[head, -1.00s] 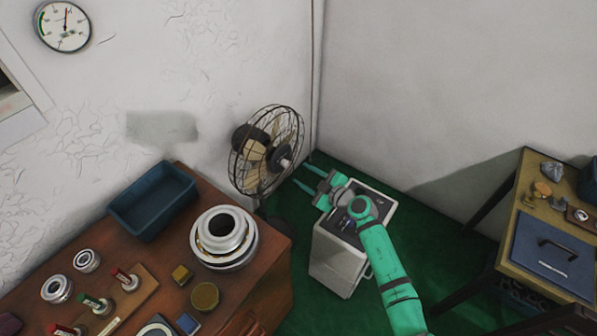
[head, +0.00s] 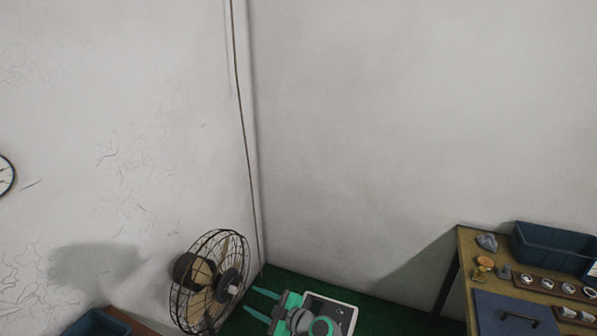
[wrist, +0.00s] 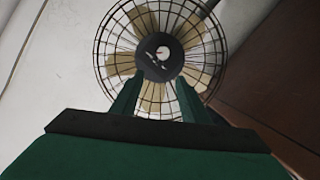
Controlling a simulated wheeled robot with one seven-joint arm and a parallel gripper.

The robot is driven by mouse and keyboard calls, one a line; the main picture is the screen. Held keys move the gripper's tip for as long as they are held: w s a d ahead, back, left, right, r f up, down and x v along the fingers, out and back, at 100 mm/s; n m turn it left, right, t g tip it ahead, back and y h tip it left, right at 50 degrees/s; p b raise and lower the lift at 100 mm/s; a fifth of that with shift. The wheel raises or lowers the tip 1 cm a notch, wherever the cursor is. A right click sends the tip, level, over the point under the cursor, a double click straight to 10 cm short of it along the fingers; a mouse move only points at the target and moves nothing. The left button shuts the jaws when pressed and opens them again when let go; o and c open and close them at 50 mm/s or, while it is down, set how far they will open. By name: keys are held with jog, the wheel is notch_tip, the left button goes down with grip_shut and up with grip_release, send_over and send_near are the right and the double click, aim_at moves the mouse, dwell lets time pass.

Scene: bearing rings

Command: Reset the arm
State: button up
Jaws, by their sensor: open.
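My gripper (head: 250,299) shows at the bottom of the head view, its two green fingers apart and pointing left. It is open, and nothing shows between the fingers. In the wrist view the gripper (wrist: 157,88) has its fingers spread in front of a wire-caged fan (wrist: 162,22). In the head view the fan (head: 228,276) stands just left of the fingertips; I cannot tell the exact gap. Most of my arm is below the frame.
A white-topped unit (head: 343,312) sits behind and right of my gripper on the green floor. At right, a table holds a blue bin (head: 556,247), a dark blue case (head: 512,316) and small metal parts. A bin corner (head: 97,324) shows at lower left.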

jog(key=s+a+r+m+t+y, duration=0.1)
jog(key=s+a+r+m+t, duration=0.3)
jog(key=r, duration=0.5)
jog(key=s+a+r+m+t+y, duration=0.1)
jog(key=s+a+r+m+t, duration=0.1)
jog(key=s+a+r+t, duration=0.45)
jog(key=s+d+f+m+h, duration=0.6)
jog(key=s+d+h, duration=0.15)
jog(key=s, duration=0.35)
jog(key=s+d+f+m+h, duration=0.5)
jog(key=s+d+m+h, duration=0.15)
jog(key=s+d, duration=0.35)
jog(key=s+d+g, duration=0.1)
jog(key=s+d, duration=0.2)
jog(key=s, duration=0.3)
jog(key=s+d+f+g, duration=0.1)
jog(key=s+d, duration=0.2)
jog(key=s, duration=0.4)
jog(key=s+d+g+h, duration=0.1)
jog(key=s+d, duration=0.2)
jog(key=s, duration=0.3)
jog(key=shift+s+f, duration=0.15)
jog(key=shift+s, duration=0.15)
jog(key=shift+c, duration=1.2)
